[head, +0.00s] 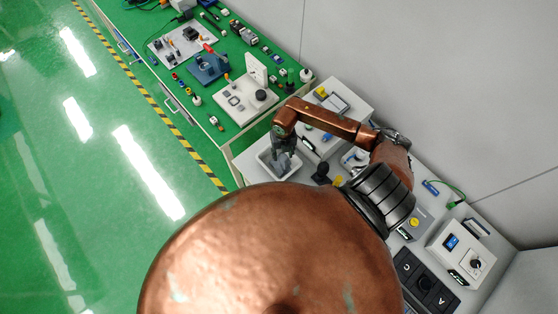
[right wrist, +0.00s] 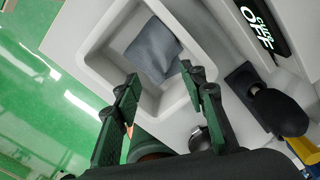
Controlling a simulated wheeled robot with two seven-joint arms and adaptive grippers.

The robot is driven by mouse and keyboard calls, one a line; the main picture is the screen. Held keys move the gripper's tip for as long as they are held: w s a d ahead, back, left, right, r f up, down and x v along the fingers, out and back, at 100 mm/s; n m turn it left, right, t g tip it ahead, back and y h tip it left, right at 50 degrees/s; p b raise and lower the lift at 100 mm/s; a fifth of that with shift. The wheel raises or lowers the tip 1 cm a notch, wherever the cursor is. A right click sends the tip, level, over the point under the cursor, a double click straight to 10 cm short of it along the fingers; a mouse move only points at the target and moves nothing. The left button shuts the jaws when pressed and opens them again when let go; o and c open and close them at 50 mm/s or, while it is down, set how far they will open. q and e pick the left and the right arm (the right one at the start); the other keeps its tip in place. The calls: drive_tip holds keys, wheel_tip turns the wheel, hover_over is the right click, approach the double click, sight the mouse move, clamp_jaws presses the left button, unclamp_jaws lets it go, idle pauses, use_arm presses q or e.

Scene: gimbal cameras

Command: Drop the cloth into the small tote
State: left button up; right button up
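The small tote (right wrist: 91,42) is a pale open box; in the head view its rim (head: 268,172) shows on the bench under my right gripper (head: 285,150). The grey-blue cloth (right wrist: 153,50) lies crumpled inside the tote, against its floor and far wall. In the right wrist view my right gripper (right wrist: 160,76) is open, its two green fingers apart and empty. Its fingertips are over the tote's near part, close to the cloth but not holding it. My left gripper is not in view.
A black rounded knob or handle (right wrist: 274,104) stands right of the tote. A black-and-white labelled panel (right wrist: 262,30) is beyond it. A green bench (head: 200,100) with parts and fixtures lies at the upper left. Grey boxes stand along the wall.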

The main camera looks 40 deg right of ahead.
drive_tip(key=shift+o, duration=0.5)
drive_tip(key=o, duration=0.7)
wheel_tip(320, 180, up, 6)
drive_tip(key=p, duration=0.4)
drive_tip(key=shift+f, duration=0.25)
wheel_tip(320, 180, up, 12)
idle(0.3)
